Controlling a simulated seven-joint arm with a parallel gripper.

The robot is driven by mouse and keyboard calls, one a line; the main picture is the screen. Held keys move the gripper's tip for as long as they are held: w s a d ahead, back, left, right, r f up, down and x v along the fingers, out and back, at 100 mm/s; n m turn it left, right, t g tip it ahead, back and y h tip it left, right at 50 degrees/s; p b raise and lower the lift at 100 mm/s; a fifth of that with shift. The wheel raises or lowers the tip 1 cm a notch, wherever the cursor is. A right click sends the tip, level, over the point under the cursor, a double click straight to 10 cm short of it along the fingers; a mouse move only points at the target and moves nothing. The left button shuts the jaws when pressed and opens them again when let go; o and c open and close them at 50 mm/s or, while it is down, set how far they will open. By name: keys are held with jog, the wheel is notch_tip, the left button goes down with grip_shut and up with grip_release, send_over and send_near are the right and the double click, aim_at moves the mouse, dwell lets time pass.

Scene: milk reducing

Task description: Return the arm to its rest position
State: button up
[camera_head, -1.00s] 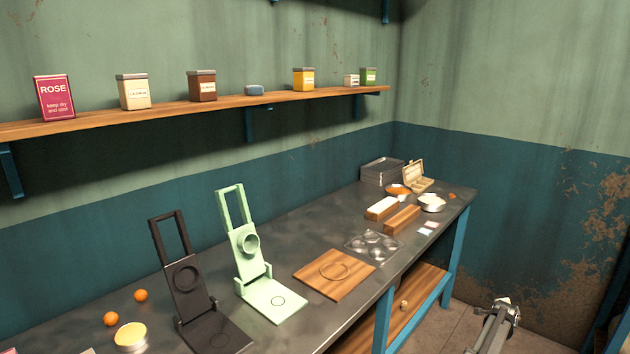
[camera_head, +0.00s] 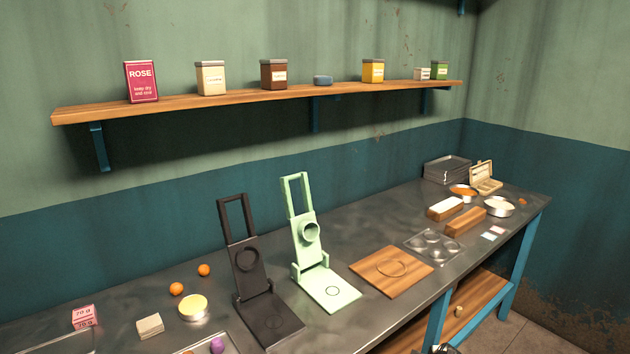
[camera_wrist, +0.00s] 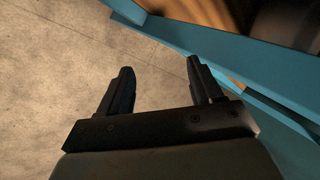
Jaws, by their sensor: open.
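My gripper (camera_wrist: 158,88) is open in the wrist view, with two dark fingers apart and nothing between them. Below it is bare concrete floor (camera_wrist: 60,70), and a blue table leg or rail (camera_wrist: 220,60) runs close along its right side. In the head view, only a small dark part of my arm shows at the bottom edge, in front of the table's front edge. The gripper's fingers cannot be made out there.
The metal table (camera_head: 345,240) holds a black press (camera_head: 245,262), a green press (camera_head: 305,240), a wooden board (camera_head: 370,275), a clear mould tray (camera_head: 432,245) and two wooden blocks. A wooden shelf (camera_head: 200,103) with tins is above. The floor before the table is clear.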

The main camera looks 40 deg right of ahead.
jog(key=w+a+f+n+y, duration=0.2)
jog(key=w+a+f+n, duration=0.1)
jog(key=a, duration=1.1)
jog(key=w+a+f+n+g+y, duration=0.1)
jog(key=w+a+f+n+y, duration=0.15)
jog(key=a, duration=1.15)
jog(key=w+a+f+n+y, duration=0.3)
jog(key=w+a, duration=0.1)
jog(key=a, duration=1)
jog(key=s+a+f+n+g, duration=0.15)
jog(key=s+a+n, duration=0.25)
jog(key=a, duration=0.4)
jog(key=s+a+n+g, duration=0.3)
jog(key=a+n, duration=0.1)
jog(key=a, duration=0.4)
jog(key=s+a+r+n+g+h, duration=0.1)
jog(key=s+a+n+g, duration=0.1)
jog(key=s+a+n, duration=0.2)
jog(key=s+a+r+n+g+h, duration=0.1)
jog(key=s+a+n+g, duration=0.2)
jog(key=s, duration=0.5)
jog(key=a+n, duration=0.1)
jog(key=n, duration=0.1)
jog(key=shift+s+a+n, duration=0.25)
jog(key=shift+s+n, duration=0.1)
jog(key=shift+s, duration=0.05)
jog(key=shift+h, duration=0.25)
